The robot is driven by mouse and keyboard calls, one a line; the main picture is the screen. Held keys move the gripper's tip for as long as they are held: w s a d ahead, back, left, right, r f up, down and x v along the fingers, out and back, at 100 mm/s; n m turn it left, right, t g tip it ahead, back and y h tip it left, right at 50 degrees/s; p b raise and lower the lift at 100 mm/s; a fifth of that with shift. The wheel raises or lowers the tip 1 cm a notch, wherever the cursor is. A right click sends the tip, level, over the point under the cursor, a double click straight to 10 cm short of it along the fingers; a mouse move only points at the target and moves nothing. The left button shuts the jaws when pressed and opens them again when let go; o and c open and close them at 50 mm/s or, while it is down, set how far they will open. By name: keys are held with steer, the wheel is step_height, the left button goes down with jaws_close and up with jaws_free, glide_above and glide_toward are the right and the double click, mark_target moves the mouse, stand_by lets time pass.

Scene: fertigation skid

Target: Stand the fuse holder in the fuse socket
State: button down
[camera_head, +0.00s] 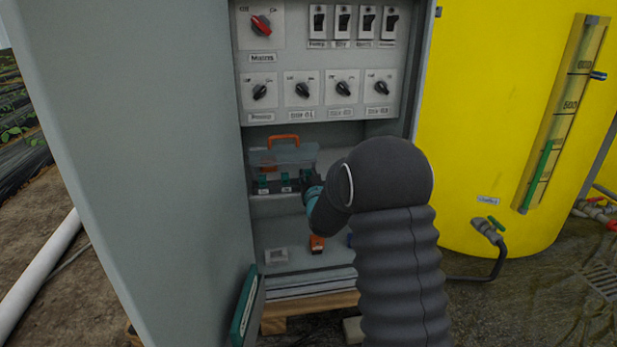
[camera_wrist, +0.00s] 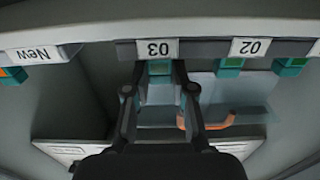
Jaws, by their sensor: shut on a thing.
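A teal fuse holder (camera_wrist: 160,68) is between my fingertips in the wrist view. My gripper (camera_wrist: 160,78) is shut on it, right at the socket strip (camera_wrist: 198,48) by the label "03". The holder looks upright and in line with the "03" place, but I cannot tell how deep it sits. In the head view my gripper (camera_head: 311,184) is at the right end of the strip, and my arm hides much of that spot. Two more teal holders, one by "02" (camera_wrist: 230,66) and one beside it (camera_wrist: 290,66), stand in the same row.
A clear cover (camera_head: 283,156) with an orange handle (camera_head: 283,138) stands behind the row. A "New" label (camera_wrist: 38,54) has a teal-and-orange piece (camera_wrist: 13,74) beside it. An orange item (camera_head: 317,243) lies on the lower shelf. The cabinet door (camera_head: 140,150) stands at left, switches above.

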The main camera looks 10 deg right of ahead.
steer(key=shift+f, duration=0.15)
steer(key=c, duration=0.9)
jaws_free()
steer(key=shift+s, duration=0.1)
steer(key=s, duration=1.2)
steer(key=shift+w, duration=0.1)
